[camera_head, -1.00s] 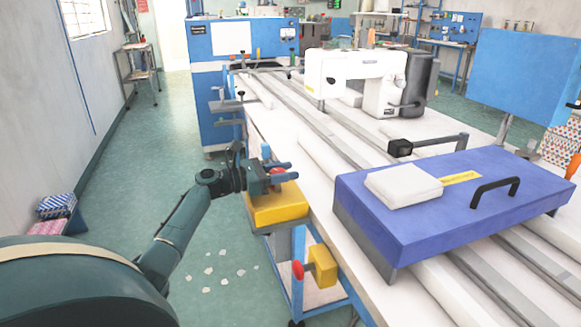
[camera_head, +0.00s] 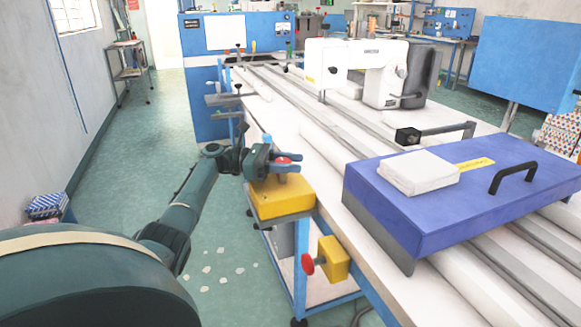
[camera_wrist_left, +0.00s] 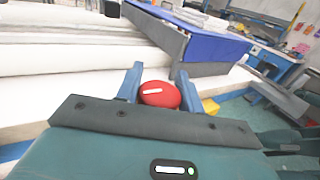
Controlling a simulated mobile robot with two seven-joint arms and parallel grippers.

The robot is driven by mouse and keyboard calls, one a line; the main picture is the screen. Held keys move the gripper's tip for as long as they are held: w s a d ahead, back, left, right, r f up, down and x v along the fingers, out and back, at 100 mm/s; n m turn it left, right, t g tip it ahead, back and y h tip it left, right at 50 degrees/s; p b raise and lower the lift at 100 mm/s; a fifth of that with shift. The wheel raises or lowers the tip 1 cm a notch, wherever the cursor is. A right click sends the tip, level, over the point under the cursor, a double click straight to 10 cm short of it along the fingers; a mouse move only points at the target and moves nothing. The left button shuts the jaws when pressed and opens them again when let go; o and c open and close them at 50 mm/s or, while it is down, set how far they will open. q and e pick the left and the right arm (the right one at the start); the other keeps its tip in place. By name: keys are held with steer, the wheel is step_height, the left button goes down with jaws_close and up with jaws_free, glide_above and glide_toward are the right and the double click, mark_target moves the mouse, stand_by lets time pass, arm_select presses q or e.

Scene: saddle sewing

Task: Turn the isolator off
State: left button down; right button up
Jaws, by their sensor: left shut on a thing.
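The isolator is a yellow box (camera_head: 281,200) at the near left corner of the long table, with a round red knob (camera_head: 283,160) on top. In the left wrist view the red knob (camera_wrist_left: 160,94) carries a white bar, which lies nearly crosswise. My left gripper (camera_head: 290,160) is over the box, with its blue fingers on either side of the knob. It is shut on the knob; the fingers also show in the left wrist view (camera_wrist_left: 160,72). My right gripper is in neither view.
A second yellow box (camera_head: 333,258) with a red button sits lower on the table's side. A blue-purple case (camera_head: 440,215) with a white pad (camera_head: 418,172) lies on the table. A white sewing machine (camera_head: 345,70) stands behind. The floor to the left is mostly clear.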

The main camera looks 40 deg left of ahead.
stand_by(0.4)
arm_select(q)
steer(key=c, duration=0.9)
jaws_free()
steer(key=b+v, duration=0.3)
steer(key=v, duration=1)
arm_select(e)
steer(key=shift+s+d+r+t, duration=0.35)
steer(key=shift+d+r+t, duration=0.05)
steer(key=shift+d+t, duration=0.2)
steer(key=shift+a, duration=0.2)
